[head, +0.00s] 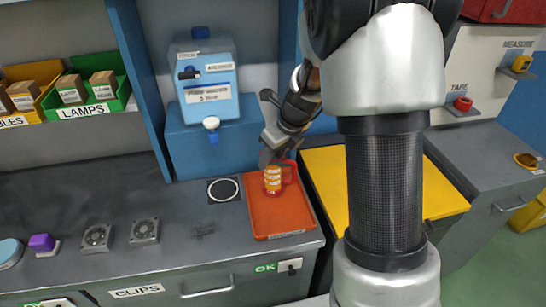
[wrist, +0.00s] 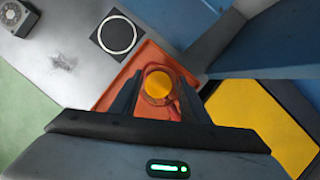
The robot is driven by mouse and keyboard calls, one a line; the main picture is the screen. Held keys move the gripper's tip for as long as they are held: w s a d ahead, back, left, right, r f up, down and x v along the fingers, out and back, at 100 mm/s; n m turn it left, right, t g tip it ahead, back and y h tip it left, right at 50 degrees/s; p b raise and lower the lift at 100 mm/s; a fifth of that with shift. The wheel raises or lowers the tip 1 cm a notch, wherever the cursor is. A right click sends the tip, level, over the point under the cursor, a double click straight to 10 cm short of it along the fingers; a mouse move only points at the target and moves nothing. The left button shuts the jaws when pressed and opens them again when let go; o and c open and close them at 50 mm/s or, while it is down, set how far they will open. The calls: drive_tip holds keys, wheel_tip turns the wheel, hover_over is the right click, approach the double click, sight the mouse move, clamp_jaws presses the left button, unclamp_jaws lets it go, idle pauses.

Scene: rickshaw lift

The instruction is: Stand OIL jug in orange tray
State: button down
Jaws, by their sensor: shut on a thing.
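The OIL jug (head: 272,181) is a small orange-red jug with pale label bands and a red handle on its right. It is upright over the orange tray (head: 285,222), toward its back part. I cannot tell whether its base touches the tray floor. My gripper (head: 272,160) comes down from above and is shut on the jug near its top. In the wrist view the jug's round yellow-orange top (wrist: 158,85) sits between my two fingers (wrist: 160,98), with the tray (wrist: 150,55) beneath and around it. The label text is too small to read.
A black square pad with a white ring (head: 224,189) lies left of the tray. A blue dispenser (head: 208,90) with a tap stands behind on a blue block. A yellow panel (head: 340,178) is right of the tray.

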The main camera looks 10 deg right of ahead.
drive_tip(key=c, duration=1)
unclamp_jaws()
drive_tip(key=shift+f, duration=0.1)
